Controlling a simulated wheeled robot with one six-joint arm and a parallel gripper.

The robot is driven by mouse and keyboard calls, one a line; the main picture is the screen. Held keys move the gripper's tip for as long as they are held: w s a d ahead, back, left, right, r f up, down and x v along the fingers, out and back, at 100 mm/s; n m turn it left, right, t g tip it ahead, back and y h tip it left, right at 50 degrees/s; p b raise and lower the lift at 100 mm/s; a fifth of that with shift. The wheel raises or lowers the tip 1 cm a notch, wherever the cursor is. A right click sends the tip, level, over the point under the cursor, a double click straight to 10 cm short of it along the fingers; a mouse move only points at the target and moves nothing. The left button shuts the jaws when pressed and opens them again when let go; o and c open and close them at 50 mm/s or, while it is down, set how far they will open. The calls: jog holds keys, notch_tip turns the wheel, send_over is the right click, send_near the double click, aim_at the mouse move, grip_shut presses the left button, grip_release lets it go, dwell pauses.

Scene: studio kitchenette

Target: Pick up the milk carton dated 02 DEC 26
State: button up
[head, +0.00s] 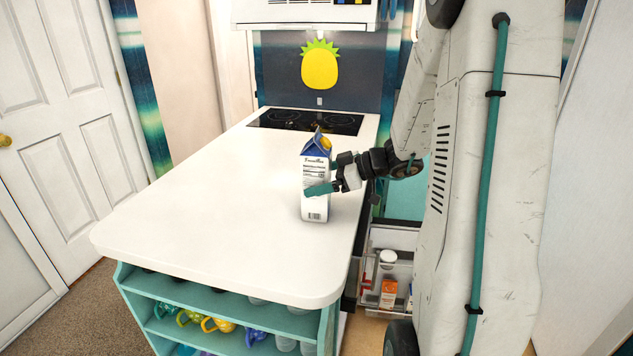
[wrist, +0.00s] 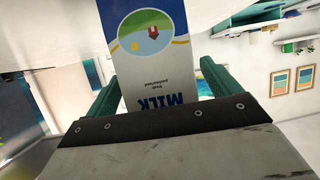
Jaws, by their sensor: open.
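A white and blue milk carton (head: 316,205) stands upright on the white counter, near its right edge. My gripper (head: 326,184) is at the carton from the right, with one teal finger across the carton's front. In the wrist view the carton (wrist: 155,75) shows its MILK lettering upside down between the two teal fingers of my gripper (wrist: 158,85). The fingers are open, one on each side, with a gap visible at the right finger. The printing on the carton's near side is too small to read, so I cannot tell its date.
The white counter (head: 200,200) is clear to the left of the carton. A black cooktop (head: 305,121) lies at its far end. Teal shelves (head: 215,312) with colourful mugs are below the near end. An open drawer (head: 372,290) holding bottles and a carton is below right.

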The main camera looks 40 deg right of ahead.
jog(key=shift+w+a+f, duration=0.2)
jog(key=shift+w+a, duration=0.15)
jog(key=shift+r, duration=0.1)
jog(key=c, duration=1.9)
jog(key=shift+r, duration=0.15)
